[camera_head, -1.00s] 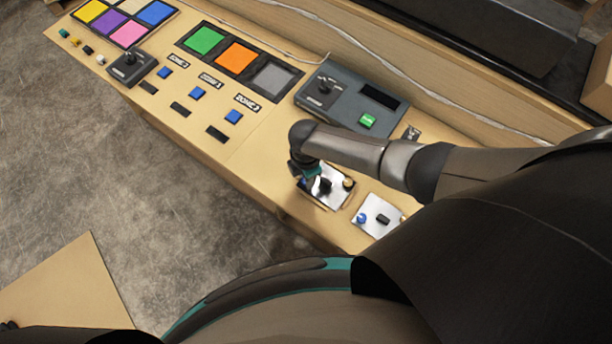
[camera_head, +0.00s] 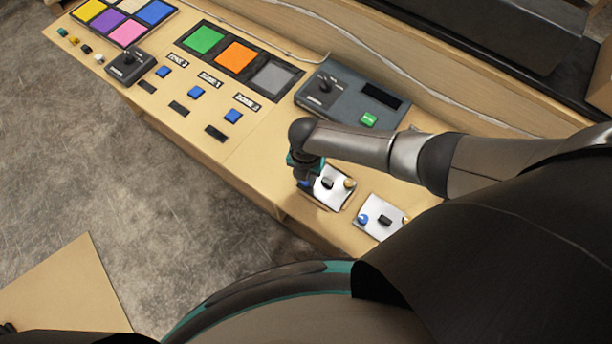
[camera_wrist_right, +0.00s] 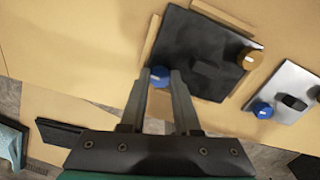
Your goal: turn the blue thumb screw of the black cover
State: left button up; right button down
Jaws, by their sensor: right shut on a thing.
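The black cover (camera_wrist_right: 205,50) is a dark square plate with a raised black handle in the middle. It looks black in the right wrist view but shines pale in the head view (camera_head: 335,190). Its blue thumb screw (camera_wrist_right: 160,76) is at the corner nearest my right gripper (camera_wrist_right: 161,78), and a gold thumb screw (camera_wrist_right: 249,59) is at the opposite side. My right gripper reaches down from above in the head view (camera_head: 306,182) and is shut on the blue thumb screw, one finger on each side. The gripper mostly hides the screw in the head view. My left gripper is not seen.
A second, silver plate (camera_head: 374,229) with its own blue screw (camera_head: 362,218) lies to the right of the cover. A grey control box (camera_head: 350,100) with a green button stands behind my right arm. Several blue buttons line the console to the left.

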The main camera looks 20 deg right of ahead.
jog(key=shift+s+f, duration=0.1)
jog(key=shift+f, duration=0.05)
dwell(0.3)
jog(key=c, duration=1)
grip_release()
jog(key=o, duration=0.4)
notch_tip(320, 180, up, 15)
jog(key=p, duration=0.3)
jog(key=shift+r+p, duration=0.2)
jog(key=shift+p, duration=0.1)
